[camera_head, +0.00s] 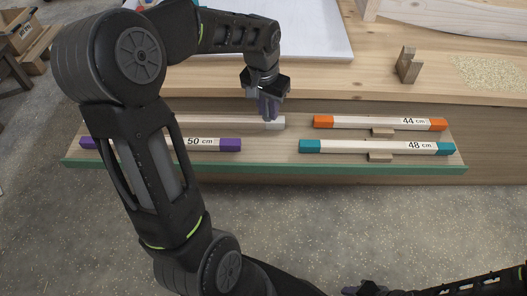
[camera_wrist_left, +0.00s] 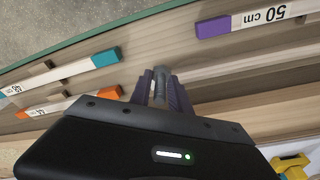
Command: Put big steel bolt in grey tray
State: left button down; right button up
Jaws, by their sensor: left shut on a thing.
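My left gripper (camera_head: 267,106) points down over the wooden ledge at the front of the bench, near the end of a white-tipped bar. My right gripper (camera_head: 370,288) is at the bottom edge, partly cut off.
Labelled bars lie on the ledge: orange-ended 44 cm (camera_head: 365,122), teal-ended 48 cm (camera_head: 365,146) and purple-ended 50 cm (camera_head: 220,144). A small wooden block (camera_head: 408,65) and a patch of shavings (camera_head: 490,71) are on the bench at right. A yellow object (camera_wrist_left: 292,165) shows in the wrist view.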

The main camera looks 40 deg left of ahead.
pick_arm(q)
jog(key=shift+s+a+f, duration=0.25)
jog(key=shift+a+f, duration=0.05)
jog(key=shift+f, duration=0.3)
jog(key=shift+a+r, duration=0.1)
jog(key=shift+a, duration=0.05)
pick_arm(e)
jog(key=shift+f, duration=0.6)
pick_arm(q)
jog(key=b, duration=0.1)
send_over(265, 142)
jog(key=shift+s+f, duration=0.15)
jog(key=shift+f, duration=1.45)
jog(key=shift+s+f, duration=0.15)
jog(key=shift+f, duration=1.4)
pick_arm(e)
jog(key=shift+f, duration=0.6)
pick_arm(q)
jog(key=shift+f, duration=0.1)
jog(key=shift+f+b, duration=0.6)
jog(key=shift+f, duration=1.15)
pick_arm(e)
jog(key=shift+f, duration=0.35)
pick_arm(q)
jog(key=shift+f, duration=0.15)
jog(key=c, duration=1.2)
grip_release()
pick_arm(e)
jog(key=shift+f, duration=0.1)
